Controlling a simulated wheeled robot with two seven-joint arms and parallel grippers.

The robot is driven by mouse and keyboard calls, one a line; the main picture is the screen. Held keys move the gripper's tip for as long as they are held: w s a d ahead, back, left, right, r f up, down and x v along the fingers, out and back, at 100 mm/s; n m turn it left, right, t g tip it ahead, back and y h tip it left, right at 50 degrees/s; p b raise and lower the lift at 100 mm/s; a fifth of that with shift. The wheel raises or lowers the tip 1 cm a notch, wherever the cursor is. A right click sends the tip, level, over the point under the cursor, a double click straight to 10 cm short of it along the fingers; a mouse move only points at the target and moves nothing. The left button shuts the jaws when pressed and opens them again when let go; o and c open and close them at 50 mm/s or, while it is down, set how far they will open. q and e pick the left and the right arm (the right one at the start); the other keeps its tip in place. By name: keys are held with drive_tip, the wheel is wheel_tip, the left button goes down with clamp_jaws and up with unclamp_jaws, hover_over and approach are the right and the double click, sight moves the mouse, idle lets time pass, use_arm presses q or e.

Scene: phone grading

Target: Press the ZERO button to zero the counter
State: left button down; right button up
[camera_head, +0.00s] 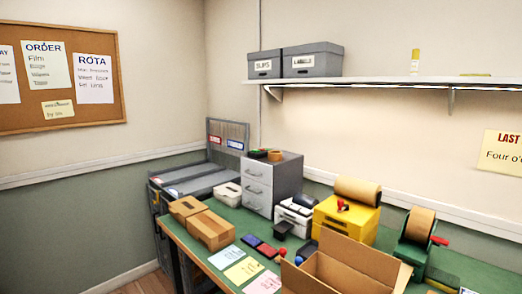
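I cannot make out a button marked ZERO or a counter display in the head view. A yellow machine (338,216) with a brown roll on top stands on the green bench, with a small red part (343,206) on it. A white and dark device (293,214) stands to its left, with a small black item (283,230) in front. A small blue object (306,250) and a small red one (283,252) sit by the open box; their kind is unclear. Neither of my grippers is in view.
An open cardboard box (345,269) stands at the front. Closed cartons (211,230) are at the left of the green bench (190,252), with flat dark and red items (266,250) and paper sheets between.

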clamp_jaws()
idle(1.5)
